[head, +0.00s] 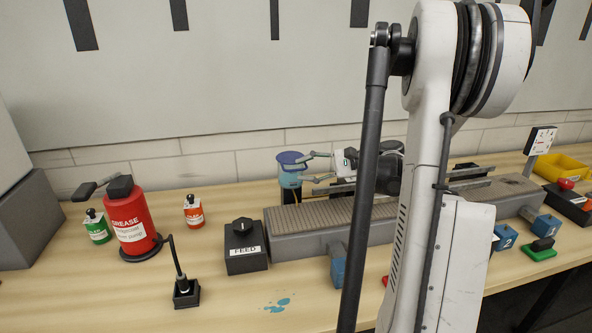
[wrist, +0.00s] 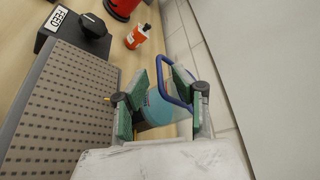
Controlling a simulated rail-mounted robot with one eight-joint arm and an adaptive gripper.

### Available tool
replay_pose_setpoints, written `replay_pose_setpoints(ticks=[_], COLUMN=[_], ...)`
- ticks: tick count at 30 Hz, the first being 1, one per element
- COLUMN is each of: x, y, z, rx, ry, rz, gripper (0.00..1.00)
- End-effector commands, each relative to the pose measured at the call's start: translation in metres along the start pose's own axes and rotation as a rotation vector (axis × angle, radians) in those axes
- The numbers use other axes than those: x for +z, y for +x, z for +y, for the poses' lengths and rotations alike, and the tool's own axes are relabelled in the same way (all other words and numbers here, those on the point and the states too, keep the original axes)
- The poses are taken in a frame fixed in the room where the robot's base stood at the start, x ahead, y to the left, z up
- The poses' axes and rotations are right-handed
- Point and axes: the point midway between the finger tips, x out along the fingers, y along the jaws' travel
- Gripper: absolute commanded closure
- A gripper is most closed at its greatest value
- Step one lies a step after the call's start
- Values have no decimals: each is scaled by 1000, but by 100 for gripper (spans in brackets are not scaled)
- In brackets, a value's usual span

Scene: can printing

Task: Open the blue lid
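The blue lid (head: 290,158) is on top of a light-blue container (head: 290,180) at the back of the bench, left of my arm. In the wrist view a blue rim or loop (wrist: 159,78) shows at the container's top, with the light-blue body (wrist: 157,112) below it. I cannot tell whether the lid is fully seated. My gripper (head: 308,167) is at the container's right side, its fingers spread apart and pointing at it. In the wrist view the green-padded fingers (wrist: 163,95) stand open with the container between or just beyond them. Contact is not clear.
A grey conveyor (head: 305,222) runs along the bench in front of the container. A black FEED box (head: 245,247), an orange bottle (head: 193,212), a red grease pump (head: 131,222) and a green bottle (head: 97,227) stand left. The wall is close behind.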

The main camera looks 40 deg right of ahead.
Motion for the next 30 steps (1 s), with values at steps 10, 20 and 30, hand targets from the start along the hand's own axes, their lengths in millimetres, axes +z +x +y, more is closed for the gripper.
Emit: replay_pose_setpoints(ticks=[10,20,30], x=[0,0,0], y=[26,27,27], z=[0,0,0], rx=[-1,-1,0], ry=[0,0,0], rz=[1,1,1], gripper=[75,85,100])
